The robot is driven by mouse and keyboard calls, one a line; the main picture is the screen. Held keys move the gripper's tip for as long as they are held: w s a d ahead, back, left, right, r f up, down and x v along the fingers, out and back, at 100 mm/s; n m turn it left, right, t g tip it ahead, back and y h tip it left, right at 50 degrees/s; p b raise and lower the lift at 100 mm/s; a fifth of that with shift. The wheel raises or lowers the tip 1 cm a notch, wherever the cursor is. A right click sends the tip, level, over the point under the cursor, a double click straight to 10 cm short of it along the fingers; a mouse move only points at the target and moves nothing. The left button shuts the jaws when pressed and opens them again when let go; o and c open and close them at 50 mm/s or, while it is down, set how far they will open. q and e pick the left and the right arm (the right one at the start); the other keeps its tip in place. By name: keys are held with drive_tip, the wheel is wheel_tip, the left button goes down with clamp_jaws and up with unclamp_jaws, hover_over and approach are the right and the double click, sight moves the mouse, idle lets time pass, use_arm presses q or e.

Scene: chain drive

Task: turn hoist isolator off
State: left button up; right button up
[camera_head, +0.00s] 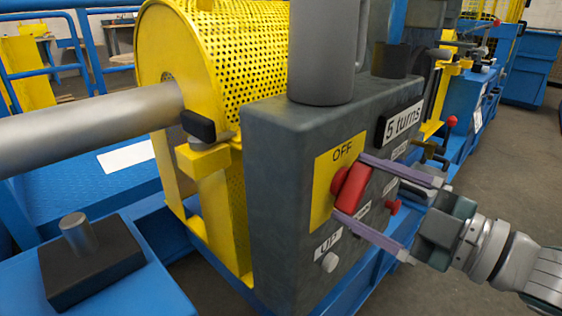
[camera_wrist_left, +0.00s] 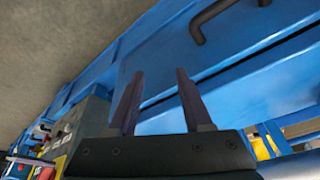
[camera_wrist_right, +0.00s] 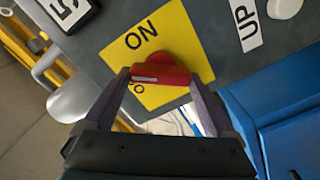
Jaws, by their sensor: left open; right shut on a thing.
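The hoist isolator is a red rotary handle (camera_head: 355,188) on a yellow plate (camera_head: 345,153) on the grey control box. My right gripper (camera_head: 348,185) is shut on the handle, one finger at each end. A pale mark shows on the handle. My left gripper (camera_wrist_left: 160,75) is open and empty, in front of a blue cabinet; the head view does not show it.
A grey cylinder (camera_head: 322,50) stands on top. A yellow perforated guard (camera_head: 235,60) is behind. A black handle (camera_wrist_left: 225,12) is near the left gripper.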

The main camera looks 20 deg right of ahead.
drive_tip(key=n, duration=0.4)
drive_tip(key=shift+f, duration=0.1)
drive_tip(key=shift+n+b, duration=0.3)
drive_tip(key=shift+n, duration=1.6)
drive_tip(key=o, duration=1.1)
drive_tip(key=shift+c, duration=0.2)
drive_tip(key=shift+s, duration=0.1)
drive_tip(key=p+v, duration=0.1)
drive_tip(key=v, duration=0.8)
drive_tip(key=shift+s, duration=0.4)
